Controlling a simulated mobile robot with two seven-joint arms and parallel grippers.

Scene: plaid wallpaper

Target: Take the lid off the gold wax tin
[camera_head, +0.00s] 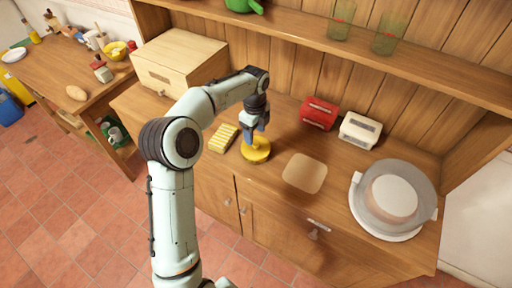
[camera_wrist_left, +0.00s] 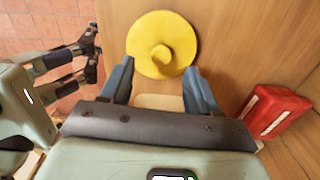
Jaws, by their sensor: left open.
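The gold wax tin (camera_head: 256,153) is a round yellow tin standing on the wooden counter. Its lid (camera_wrist_left: 148,30) shows from above in the left wrist view as a yellow disc with a round knob (camera_wrist_left: 161,55) in the middle. The lid is on the tin. My left gripper (camera_head: 257,130) points down just above the tin. In the left wrist view its two blue fingers (camera_wrist_left: 159,88) are apart with nothing held between them, and the knob lies beyond their tips. A dark gripper of mine, probably the right (camera_wrist_left: 88,60), shows at the left; its jaw opening is unclear.
A yellow striped cloth or sponge (camera_head: 222,138) lies left of the tin. A tan square mat (camera_head: 305,173) lies to its right. Red (camera_head: 319,113) and white (camera_head: 360,129) boxes stand behind. A large round clear-topped container (camera_head: 391,234) is at the right. A wooden box (camera_head: 179,62) stands back left.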

